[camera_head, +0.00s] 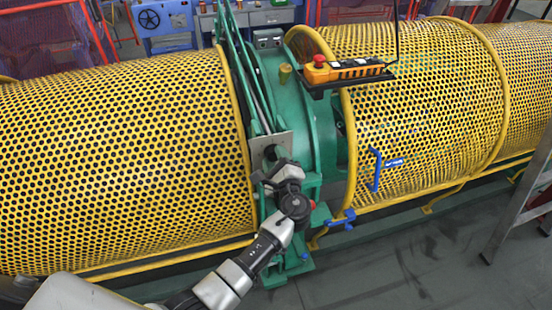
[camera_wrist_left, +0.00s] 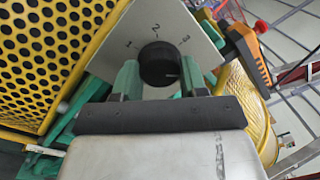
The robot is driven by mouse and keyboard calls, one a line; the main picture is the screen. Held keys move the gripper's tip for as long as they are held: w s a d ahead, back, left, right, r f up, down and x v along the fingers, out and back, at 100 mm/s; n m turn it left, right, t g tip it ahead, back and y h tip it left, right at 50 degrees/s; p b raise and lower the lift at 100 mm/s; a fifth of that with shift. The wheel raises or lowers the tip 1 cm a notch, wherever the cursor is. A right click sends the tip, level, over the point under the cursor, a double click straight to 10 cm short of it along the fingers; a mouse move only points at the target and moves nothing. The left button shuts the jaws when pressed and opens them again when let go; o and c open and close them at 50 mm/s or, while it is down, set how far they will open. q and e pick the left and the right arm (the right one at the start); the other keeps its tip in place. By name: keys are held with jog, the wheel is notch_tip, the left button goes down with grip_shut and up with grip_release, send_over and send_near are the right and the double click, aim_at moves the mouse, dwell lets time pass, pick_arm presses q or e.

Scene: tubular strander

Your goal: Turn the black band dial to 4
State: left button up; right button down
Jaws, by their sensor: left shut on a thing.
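The black band dial (camera_wrist_left: 158,64) is a round black knob on a pale grey plate (camera_wrist_left: 165,22) in the left wrist view. Numerals 1, 2 and 3 show around its upper side; I see no 4. A small light mark shows low on the right of the knob's face, but I cannot tell which number it points to. My left gripper (camera_wrist_left: 160,80) has its green fingers on both sides of the dial, shut on it. In the head view the left gripper (camera_head: 273,167) is at the plate (camera_head: 268,146) on the green machine frame, hiding the dial.
Yellow perforated guards (camera_head: 120,160) flank the green frame (camera_head: 288,95). An orange control pendant (camera_head: 322,72) with a red button hangs above right. A blue handle (camera_head: 377,170) sits on the right guard. A grey ladder (camera_head: 515,205) stands right; dark floor is clear in front.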

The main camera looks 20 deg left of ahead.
pick_arm(q)
jog(key=shift+w+r, duration=0.1)
jog(key=shift+r, duration=0.05)
jog(key=o, duration=0.9)
jog(key=shift+a, duration=0.1)
jog(key=b+v, duration=0.3)
jog(key=v, duration=0.7)
jog(key=shift+s+d+b, duration=0.2)
jog(key=shift+s+b, duration=0.1)
jog(key=shift+b, duration=0.05)
jog(key=shift+f, duration=0.2)
